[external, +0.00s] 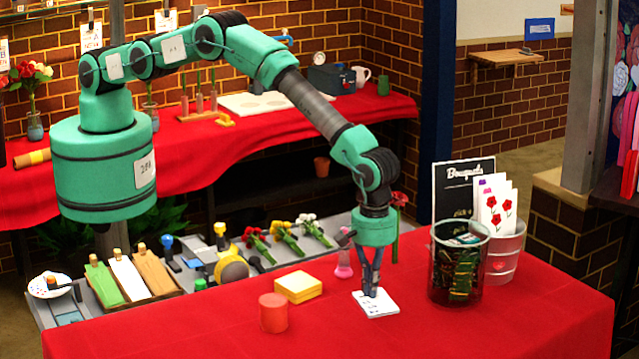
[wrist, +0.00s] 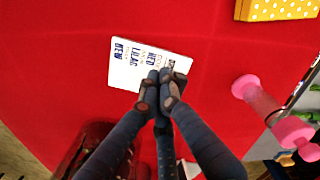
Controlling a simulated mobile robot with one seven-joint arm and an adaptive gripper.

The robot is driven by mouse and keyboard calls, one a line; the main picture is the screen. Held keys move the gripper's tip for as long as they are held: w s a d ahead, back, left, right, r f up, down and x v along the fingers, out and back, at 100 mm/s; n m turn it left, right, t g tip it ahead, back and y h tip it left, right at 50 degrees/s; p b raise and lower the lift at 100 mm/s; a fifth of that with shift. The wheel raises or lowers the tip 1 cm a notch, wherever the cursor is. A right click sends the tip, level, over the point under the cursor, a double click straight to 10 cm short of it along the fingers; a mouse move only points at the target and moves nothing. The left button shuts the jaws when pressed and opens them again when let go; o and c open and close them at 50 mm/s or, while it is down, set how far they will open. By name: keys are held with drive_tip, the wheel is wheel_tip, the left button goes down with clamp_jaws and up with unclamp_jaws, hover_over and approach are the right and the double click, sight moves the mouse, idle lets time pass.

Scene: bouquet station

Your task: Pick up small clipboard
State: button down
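The small clipboard (external: 377,304) is a white card with dark lettering. It lies on the red table, and it also shows in the wrist view (wrist: 128,66). My gripper (external: 372,293) points down over it. In the wrist view the fingertips (wrist: 161,82) are close together and overlap the clipboard's lower right part, hiding some of it. Whether they are pinching it or only sit close above it is not clear.
A dark glass container (external: 458,268) stands close right of my gripper, with a clear bucket of cards behind it. Left are a yellow box (external: 298,287) and a red cylinder (external: 273,313). A pink item (external: 344,264) stands behind. The front table is clear.

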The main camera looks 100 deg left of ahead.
drive_tip(key=shift+a, duration=0.1)
idle(0.3)
drive_tip(key=a+b, duration=0.3)
drive_tip(key=a, duration=0.7)
drive_tip(key=shift+a, duration=0.3)
drive_tip(key=shift+d+f+b, duration=0.1)
drive_tip(key=shift+d+b, duration=0.4)
drive_tip(key=shift+d, duration=0.4)
drive_tip(key=shift+d+b, duration=0.45)
drive_tip(key=shift+d, duration=0.75)
wheel_tip(320, 180, up, 10)
drive_tip(key=shift+a, duration=0.1)
